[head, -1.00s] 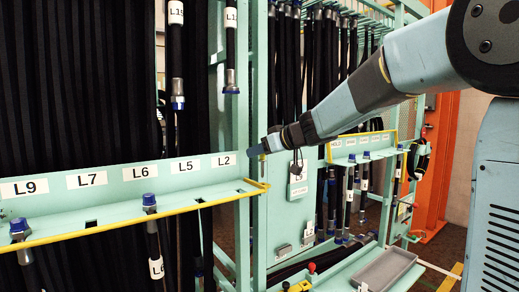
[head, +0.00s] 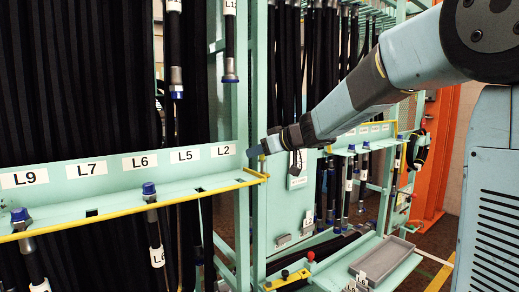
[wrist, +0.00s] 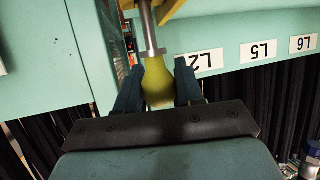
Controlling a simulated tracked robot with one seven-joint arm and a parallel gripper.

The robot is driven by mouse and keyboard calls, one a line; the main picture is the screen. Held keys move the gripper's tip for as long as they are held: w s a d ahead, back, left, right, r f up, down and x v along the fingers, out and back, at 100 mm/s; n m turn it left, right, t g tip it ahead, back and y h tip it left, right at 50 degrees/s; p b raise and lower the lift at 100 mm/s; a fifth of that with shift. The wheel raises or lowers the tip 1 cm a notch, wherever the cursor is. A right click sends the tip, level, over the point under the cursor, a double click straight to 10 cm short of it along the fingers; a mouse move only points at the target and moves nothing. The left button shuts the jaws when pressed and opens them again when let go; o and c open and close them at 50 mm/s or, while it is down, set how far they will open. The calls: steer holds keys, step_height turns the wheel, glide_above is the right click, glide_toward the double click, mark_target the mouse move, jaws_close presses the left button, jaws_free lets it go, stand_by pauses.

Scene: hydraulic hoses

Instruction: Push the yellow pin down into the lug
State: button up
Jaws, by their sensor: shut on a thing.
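In the wrist view, which shows the labels upside down, my gripper (wrist: 160,88) is shut on the yellow pin (wrist: 158,80). Its two dark fingers sit on either side of the pin's rounded yellow head. The pin's grey shank (wrist: 148,32) runs away from the fingers toward a yellow part (wrist: 172,9) at the top edge. I cannot tell whether the shank is inside the lug. In the head view my gripper (head: 258,150) is beside the L2 end of the green shelf (head: 110,202); the pin and lug are too small or hidden to make out there.
The shelf has a yellow front rail (head: 120,217) and holds blue-capped hoses (head: 150,190). Black hoses hang behind it. A green upright (head: 240,110) stands close to my gripper. A grey tray (head: 383,258) lies lower right.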

mark_target(264, 160)
steer(key=shift+f, duration=1.65)
steer(key=shift+f, duration=0.15)
steer(key=o, duration=1.1)
steer(key=v, duration=1.3)
steer(key=shift+s+d, duration=0.25)
steer(key=shift+d, duration=0.05)
